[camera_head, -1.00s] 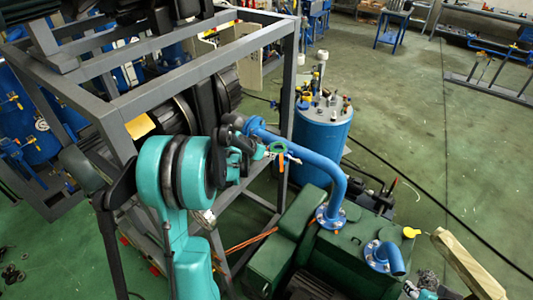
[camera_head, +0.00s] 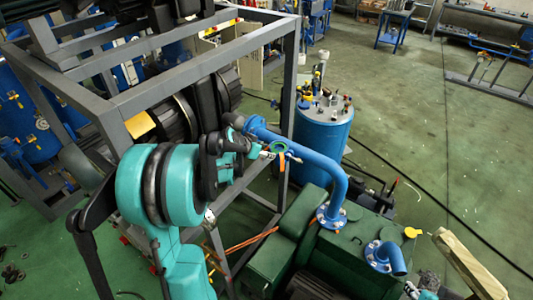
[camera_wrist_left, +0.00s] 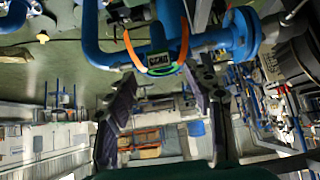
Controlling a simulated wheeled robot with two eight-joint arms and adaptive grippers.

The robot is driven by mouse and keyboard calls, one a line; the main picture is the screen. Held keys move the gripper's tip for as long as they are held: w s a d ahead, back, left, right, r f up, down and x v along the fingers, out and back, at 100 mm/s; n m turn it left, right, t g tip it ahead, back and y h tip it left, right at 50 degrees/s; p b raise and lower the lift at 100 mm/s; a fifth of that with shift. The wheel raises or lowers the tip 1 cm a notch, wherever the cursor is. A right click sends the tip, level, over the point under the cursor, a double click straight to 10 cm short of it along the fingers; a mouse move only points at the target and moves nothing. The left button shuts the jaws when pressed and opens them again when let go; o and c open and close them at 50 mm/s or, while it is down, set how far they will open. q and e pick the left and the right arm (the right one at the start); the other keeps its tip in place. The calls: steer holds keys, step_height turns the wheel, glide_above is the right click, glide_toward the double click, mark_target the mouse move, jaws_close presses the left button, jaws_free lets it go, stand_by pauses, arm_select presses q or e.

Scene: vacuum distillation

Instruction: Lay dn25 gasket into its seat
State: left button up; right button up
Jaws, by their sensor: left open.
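A green ring with an orange part, which I take to be the dn25 gasket (camera_head: 279,147), is at the blue pipe just beyond my left gripper (camera_head: 266,153). In the left wrist view a green and orange loop (camera_wrist_left: 150,68) with a dark DN25 label hangs in front of the blue pipework. My left gripper (camera_wrist_left: 160,108) shows there as two dark fingers spread wide, open, with the loop above the gap between them. I cannot tell whether a finger touches the loop. The seat cannot be made out clearly.
The blue bent pipe (camera_head: 330,170) runs from the grey frame (camera_head: 295,90) down to the green pump housing (camera_head: 340,245). A blue tank (camera_head: 322,140) stands behind it. A yellow-capped fitting (camera_head: 411,232) and a wooden beam (camera_head: 465,262) are at right.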

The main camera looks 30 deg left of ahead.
arm_select(q)
steer(key=v, duration=0.8)
steer(key=shift+s, duration=0.1)
steer(key=s+d+f+g+b, duration=0.1)
steer(key=s+d+f+b, duration=0.3)
steer(key=d+f+b, duration=0.25)
steer(key=s+d+f+b, duration=0.4)
steer(key=d+f+b, duration=0.2)
steer(key=d+b, duration=0.15)
steer(key=s+d+f+b, duration=0.4)
steer(key=s+f+b, duration=0.2)
steer(key=f+b, duration=0.2)
steer(key=s+d+f+n+b, duration=0.1)
steer(key=s+d+f+b, duration=0.3)
steer(key=s+f+b, duration=0.2)
step_height(320, 180, down, 5)
steer(key=shift+d+r+g+y+b, duration=0.2)
steer(key=shift+g+y+b, duration=0.2)
steer(key=shift+b, duration=0.85)
